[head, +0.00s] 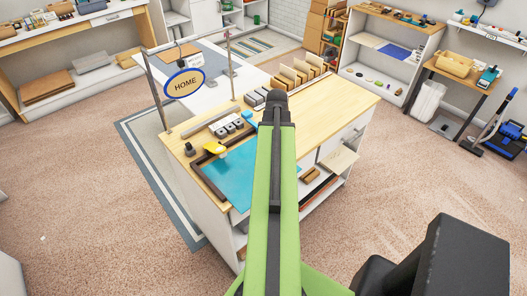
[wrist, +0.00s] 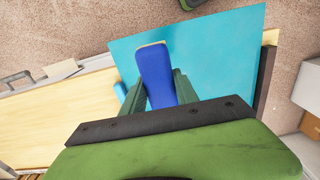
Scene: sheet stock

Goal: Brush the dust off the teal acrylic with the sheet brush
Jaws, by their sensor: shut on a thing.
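The teal acrylic (head: 232,178) lies flat on the wooden bench top, partly hidden behind my green arm in the head view. It also shows in the wrist view (wrist: 222,50), where I cannot make out dust. My gripper (wrist: 158,80) is shut on a blue handle with a pale tan end, which I take to be the sheet brush (wrist: 154,65). The brush is over the teal acrylic; I cannot tell whether it touches, and no bristles show. My gripper and the brush are hidden in the head view.
A dark brown edging (head: 208,184) borders the sheet's left side. A HOME sign (head: 185,83) hangs from a rail. The bench top's right rear (head: 345,97) is clear.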

